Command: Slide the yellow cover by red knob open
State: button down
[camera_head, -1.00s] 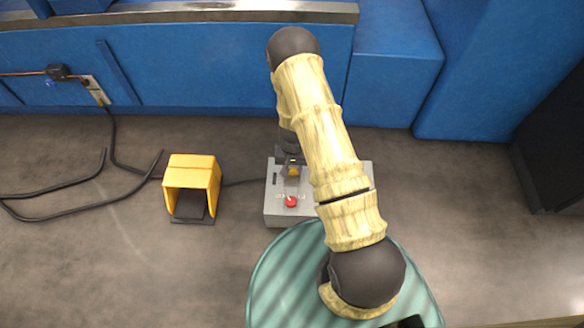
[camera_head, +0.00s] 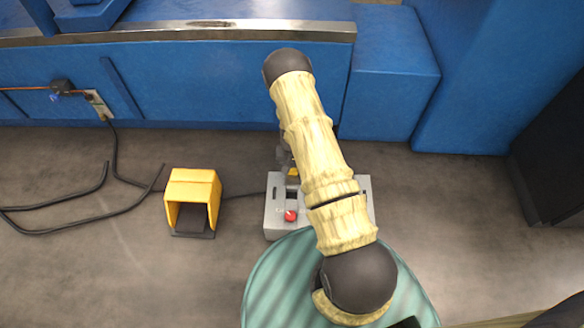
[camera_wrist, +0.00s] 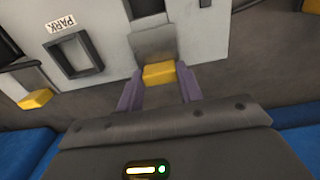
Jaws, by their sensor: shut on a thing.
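The grey control box (camera_head: 272,222) stands on the floor under my arm, with a red knob (camera_head: 291,215) on its near side. A yellow cover piece (camera_head: 293,172) shows at the box's far edge, partly hidden by my arm. In the wrist view, my gripper (camera_wrist: 159,72) is shut on the yellow piece (camera_wrist: 158,75), one purple finger on each side. A grey plate (camera_wrist: 155,42) adjoins this yellow piece. A second yellow block (camera_wrist: 36,99) sits farther left in the wrist view. The red knob is not visible in the wrist view.
A yellow pedal housing (camera_head: 192,190) stands on the floor left of the box. Black cable (camera_head: 75,228) lies at far left. A blue wall (camera_head: 200,85) and blue block (camera_head: 388,80) stand behind. A dark-framed opening (camera_wrist: 73,54) lies beside a PARK label.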

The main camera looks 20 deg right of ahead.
jog(key=c, duration=1)
grip_release()
jog(key=shift+w+a, duration=0.2)
jog(key=shift+w, duration=0.2)
jog(key=shift+o, duration=0.4)
jog(key=shift+s+d, duration=0.15)
jog(key=shift+d, duration=0.1)
jog(key=shift+s+d, duration=0.1)
jog(key=shift+r, duration=0.3)
notch_tip(320, 180, up, 17)
jog(key=p, duration=0.8)
jog(key=shift+f, duration=0.1)
